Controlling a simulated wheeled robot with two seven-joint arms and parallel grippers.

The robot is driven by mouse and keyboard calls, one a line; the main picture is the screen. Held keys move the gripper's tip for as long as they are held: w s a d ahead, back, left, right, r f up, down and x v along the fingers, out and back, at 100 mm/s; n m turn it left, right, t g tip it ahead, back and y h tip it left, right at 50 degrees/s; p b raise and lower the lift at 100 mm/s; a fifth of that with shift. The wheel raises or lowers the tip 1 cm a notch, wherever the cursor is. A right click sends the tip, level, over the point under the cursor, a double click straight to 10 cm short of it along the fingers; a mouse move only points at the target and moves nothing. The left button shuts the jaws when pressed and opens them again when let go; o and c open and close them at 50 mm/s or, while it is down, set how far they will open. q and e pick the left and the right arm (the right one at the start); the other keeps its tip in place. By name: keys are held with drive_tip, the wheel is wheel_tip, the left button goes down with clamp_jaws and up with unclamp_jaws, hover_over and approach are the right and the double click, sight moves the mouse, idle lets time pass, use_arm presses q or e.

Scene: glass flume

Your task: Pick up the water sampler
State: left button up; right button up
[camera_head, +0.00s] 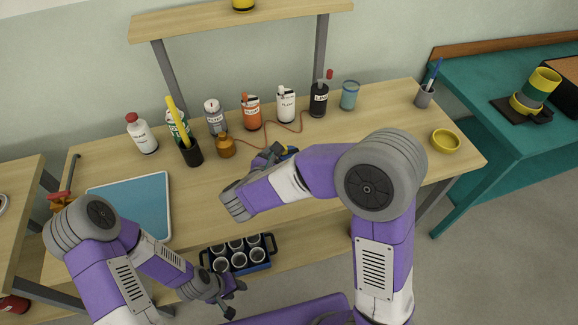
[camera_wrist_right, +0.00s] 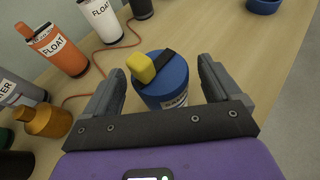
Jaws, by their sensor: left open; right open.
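A blue round canister (camera_wrist_right: 167,88) with a yellow knob and a black strip on top stands on the wooden table. I take it for the water sampler, but its label is too hidden to read. My right gripper (camera_wrist_right: 160,92) is open, its two fingers on either side of the canister with gaps visible. In the head view the canister (camera_head: 289,151) is mostly hidden behind my right gripper (camera_head: 272,155). My left gripper (camera_head: 228,296) is open and empty, low in front of the table near a black carrier.
The black carrier (camera_head: 267,264) holds several cups. A blue tray (camera_head: 135,205) lies left; the table's right is fairly clear.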

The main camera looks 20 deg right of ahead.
drive_tip(key=shift+x, duration=1.5)
drive_tip(key=c, duration=1.2)
drive_tip(key=shift+o, duration=0.2)
